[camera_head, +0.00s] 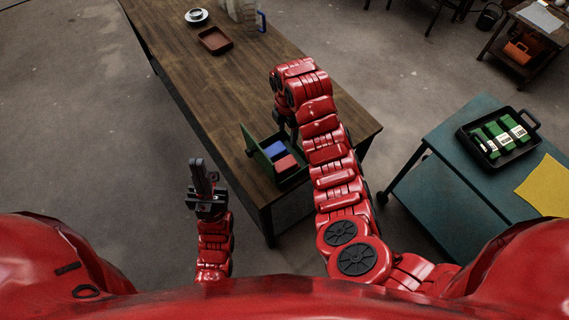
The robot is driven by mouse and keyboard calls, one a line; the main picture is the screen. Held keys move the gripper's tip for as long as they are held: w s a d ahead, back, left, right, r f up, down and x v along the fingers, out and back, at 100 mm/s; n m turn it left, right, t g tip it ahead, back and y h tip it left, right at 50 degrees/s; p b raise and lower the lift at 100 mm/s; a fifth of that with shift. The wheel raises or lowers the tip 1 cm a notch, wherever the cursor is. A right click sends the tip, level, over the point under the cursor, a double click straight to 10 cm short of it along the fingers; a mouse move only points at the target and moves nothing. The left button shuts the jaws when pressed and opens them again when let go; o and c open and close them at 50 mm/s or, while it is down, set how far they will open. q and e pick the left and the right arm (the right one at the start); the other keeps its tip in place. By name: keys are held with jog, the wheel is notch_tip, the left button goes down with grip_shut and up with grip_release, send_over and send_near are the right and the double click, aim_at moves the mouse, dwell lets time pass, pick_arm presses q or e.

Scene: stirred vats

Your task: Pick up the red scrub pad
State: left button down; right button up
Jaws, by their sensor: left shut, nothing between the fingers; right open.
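The red scrub pad (287,163) lies in a small green open box (254,148) near the table's front end. A blue pad (275,149) lies beside it, on its far side. My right arm reaches over the table and bends down behind the box. My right gripper (286,127) points down just beyond the box, partly hidden by its own arm; it is open and apart from the red pad. My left gripper (201,178) is shut and empty, upright in front of the table's left edge, away from the box.
The wooden table (200,90) is mostly bare in its middle. A brown tray (215,40) and a white saucer with a cup (197,16) stand at its far end. A teal cart (448,150) at right bears a black tray (480,150) with green packs and a yellow sheet (545,186).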

jog(key=b, duration=0.8)
send_over(285, 163)
jog(key=f, duration=1)
jog(key=shift+w+d+f, duration=0.1)
jog(key=shift+d+f, duration=0.05)
jog(key=shift+d, duration=0.2)
jog(key=shift+f+p, duration=0.2)
jog(key=shift+p, duration=0.25)
jog(key=shift+f, duration=0.65)
jog(key=shift+a+f+p, duration=0.15)
jog(key=shift+f+p, duration=0.1)
jog(key=shift+p, duration=0.4)
jog(key=f+p, duration=0.1)
jog(key=f, duration=0.2)
jog(key=shift+s+a+p, duration=0.2)
jog(key=shift+a+p, duration=0.1)
jog(key=shift+p, duration=0.05)
jog(key=shift+f, duration=0.8)
jog(key=c, duration=1)
jog(key=shift+r, duration=0.15)
